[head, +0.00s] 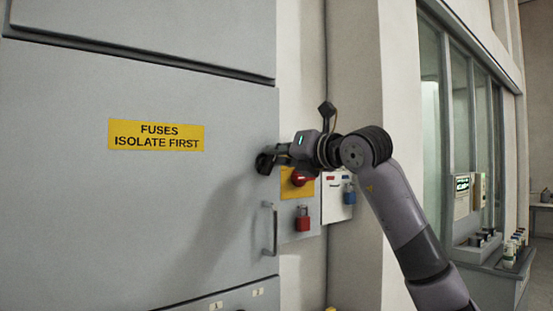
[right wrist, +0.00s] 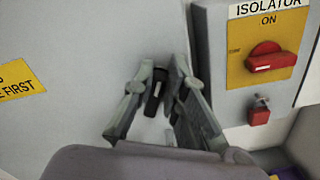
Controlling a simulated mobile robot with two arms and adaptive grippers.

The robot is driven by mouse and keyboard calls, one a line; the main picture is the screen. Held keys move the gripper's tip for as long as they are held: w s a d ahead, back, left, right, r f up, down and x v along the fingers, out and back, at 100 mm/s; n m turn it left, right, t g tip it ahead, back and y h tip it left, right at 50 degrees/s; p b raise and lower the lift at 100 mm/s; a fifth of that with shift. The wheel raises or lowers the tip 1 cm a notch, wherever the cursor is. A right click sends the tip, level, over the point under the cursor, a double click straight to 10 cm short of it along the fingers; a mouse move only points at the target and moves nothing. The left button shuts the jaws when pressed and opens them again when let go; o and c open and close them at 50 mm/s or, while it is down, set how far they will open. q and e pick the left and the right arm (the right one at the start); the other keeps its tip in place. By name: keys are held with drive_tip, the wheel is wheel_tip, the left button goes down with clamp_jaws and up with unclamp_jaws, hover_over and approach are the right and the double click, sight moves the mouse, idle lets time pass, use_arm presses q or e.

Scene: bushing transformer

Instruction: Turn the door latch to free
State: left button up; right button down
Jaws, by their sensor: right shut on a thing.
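The door latch (right wrist: 154,92) is a small dark lever with a pale mark on the grey cabinet door (head: 75,215). In the right wrist view it stands roughly upright, slightly tilted, between the fingers of my right gripper (right wrist: 160,78). My right gripper (head: 268,161) reaches the right edge of the door in the head view and is shut on the latch. In the head view the gripper largely hides the latch. My left gripper is not in view.
A yellow sign (head: 156,135) marks the door. A vertical door handle (head: 271,229) sits below the gripper. Right of the door are a red isolator switch (right wrist: 268,58), reading ON at its top, a red padlock (head: 303,219) and a blue padlock (head: 349,194). A wall column stands behind my arm.

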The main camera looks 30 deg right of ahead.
drive_tip(key=shift+d+f+m+b, duration=0.25)
drive_tip(key=shift+f+m+b, duration=0.25)
drive_tip(key=shift+m, duration=1.6)
drive_tip(key=shift+d+f+m+b, duration=0.25)
drive_tip(key=shift+m+b, duration=0.4)
drive_tip(key=shift+m, duration=1.45)
drive_tip(key=shift+d+f+m+b, duration=0.2)
drive_tip(key=shift+f+m+b, duration=0.35)
drive_tip(key=shift+m, duration=1.55)
drive_tip(key=shift+r, duration=0.1)
drive_tip(key=c, duration=1.6)
unclamp_jaws()
drive_tip(key=shift+w, duration=0.15)
drive_tip(key=s, duration=1.2)
drive_tip(key=shift+d, duration=0.45)
